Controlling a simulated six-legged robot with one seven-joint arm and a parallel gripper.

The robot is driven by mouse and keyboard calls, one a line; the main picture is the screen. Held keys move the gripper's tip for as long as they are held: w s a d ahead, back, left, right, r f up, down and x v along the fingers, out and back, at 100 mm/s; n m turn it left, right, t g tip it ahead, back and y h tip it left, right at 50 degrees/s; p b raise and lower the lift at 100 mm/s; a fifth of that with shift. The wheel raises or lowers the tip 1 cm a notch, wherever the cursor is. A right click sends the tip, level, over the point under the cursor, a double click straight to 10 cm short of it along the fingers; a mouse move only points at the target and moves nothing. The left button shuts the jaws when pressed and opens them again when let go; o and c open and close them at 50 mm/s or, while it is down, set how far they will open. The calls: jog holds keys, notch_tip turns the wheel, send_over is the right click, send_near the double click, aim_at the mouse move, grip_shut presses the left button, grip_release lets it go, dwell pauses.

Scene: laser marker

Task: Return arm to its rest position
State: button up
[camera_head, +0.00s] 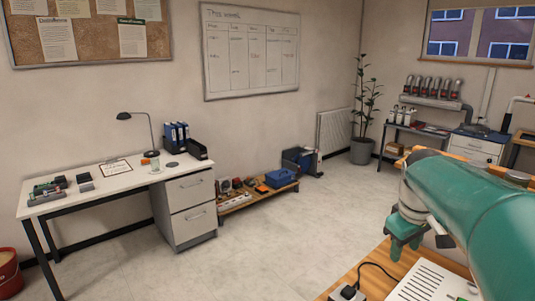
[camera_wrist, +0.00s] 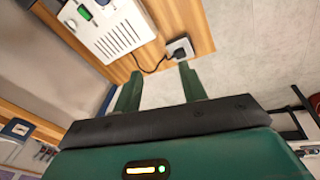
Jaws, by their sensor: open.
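My gripper (camera_wrist: 158,75) shows in the wrist view with its two green fingers apart and nothing between them. Beyond the fingertips are the edge of a wooden worktop (camera_wrist: 183,15) and pale floor. In the head view my teal arm reaches in from the right, over the worktop (camera_head: 375,265). A white vented device (camera_head: 432,284) lies on the worktop below the arm, and it also shows at the top of the wrist view (camera_wrist: 122,38).
A white desk (camera_head: 120,182) with drawers stands left, a low wooden shelf (camera_head: 240,200) by the wall. A potted plant (camera_head: 362,150) and side benches stand at the back right. The middle floor is clear.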

jog(key=s+a+f+m+t, duration=0.1)
jog(key=s+a+f+m, duration=0.1)
jog(key=s+a, duration=0.5)
jog(key=s+a+f+m+t+y, duration=0.1)
jog(key=s+a+f+m+t, duration=0.1)
jog(key=s+a, duration=0.6)
jog(key=s+f, duration=0.1)
jog(key=s, duration=0.2)
jog(key=shift+a+y, duration=0.2)
jog(key=shift+y, duration=0.1)
